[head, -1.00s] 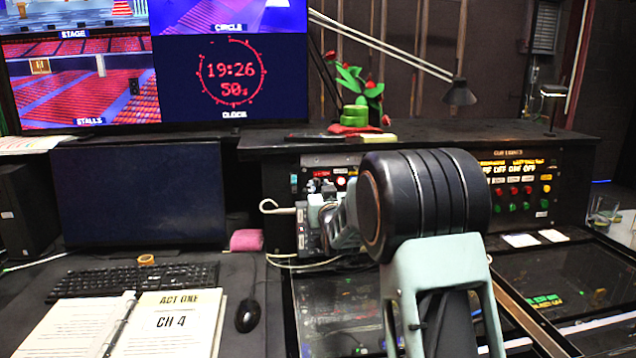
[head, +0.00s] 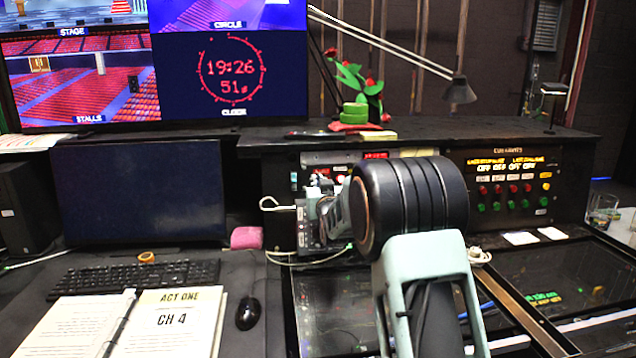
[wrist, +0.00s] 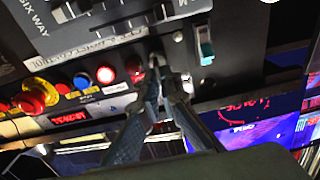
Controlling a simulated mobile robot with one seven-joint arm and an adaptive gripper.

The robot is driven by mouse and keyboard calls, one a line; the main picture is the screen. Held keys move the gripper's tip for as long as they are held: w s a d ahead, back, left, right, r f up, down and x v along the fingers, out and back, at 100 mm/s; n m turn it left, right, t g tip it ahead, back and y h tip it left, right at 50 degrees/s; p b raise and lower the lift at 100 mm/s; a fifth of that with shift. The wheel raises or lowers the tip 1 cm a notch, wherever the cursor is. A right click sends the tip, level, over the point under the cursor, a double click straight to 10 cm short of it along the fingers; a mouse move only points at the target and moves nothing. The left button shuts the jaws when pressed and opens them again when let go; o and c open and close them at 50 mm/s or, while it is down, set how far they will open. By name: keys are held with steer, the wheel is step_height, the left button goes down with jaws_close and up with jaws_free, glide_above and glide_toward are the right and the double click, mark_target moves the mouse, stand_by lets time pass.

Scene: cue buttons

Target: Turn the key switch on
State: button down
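The key switch (wrist: 157,61) is a small silver piece on the dark control panel in the wrist view, beside a red button. My gripper (wrist: 164,80) reaches up to it with its two fingers drawn close together at the tips. The fingertips appear shut on the key and cover much of it, so its exact angle is hard to read. In the head view my dark forearm hides most of the panel, and the fingertips and the key do not show there.
In the head view a cue-light panel (head: 508,188) stands right of my arm. A keyboard (head: 135,279) and script lie left.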

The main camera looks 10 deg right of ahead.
steer(key=shift+f+m+b, duration=0.1)
steer(key=shift+m+b, duration=0.2)
steer(key=shift+b, duration=0.2)
steer(key=shift+f+m+b, duration=0.1)
steer(key=shift+m+b, duration=0.5)
steer(key=shift+b, duration=0.2)
steer(key=m+h+b, duration=0.1)
steer(key=m+b, duration=0.1)
steer(key=b, duration=0.1)
steer(key=shift+d+m, duration=0.1)
steer(key=shift+m, duration=0.3)
steer(key=m+b, duration=0.3)
steer(key=m, duration=0.1)
steer(key=shift+d+m+h, duration=0.1)
steer(key=shift+m+h, duration=0.3)
steer(key=m+g, duration=0.1)
steer(key=m, duration=0.4)
steer(key=shift+h+b, duration=0.3)
steer(key=shift+b, duration=0.1)
steer(key=m, duration=0.4)
steer(key=shift+d+m+g, duration=0.1)
steer(key=shift+m+g, duration=0.3)
steer(key=shift+f, duration=0.1)
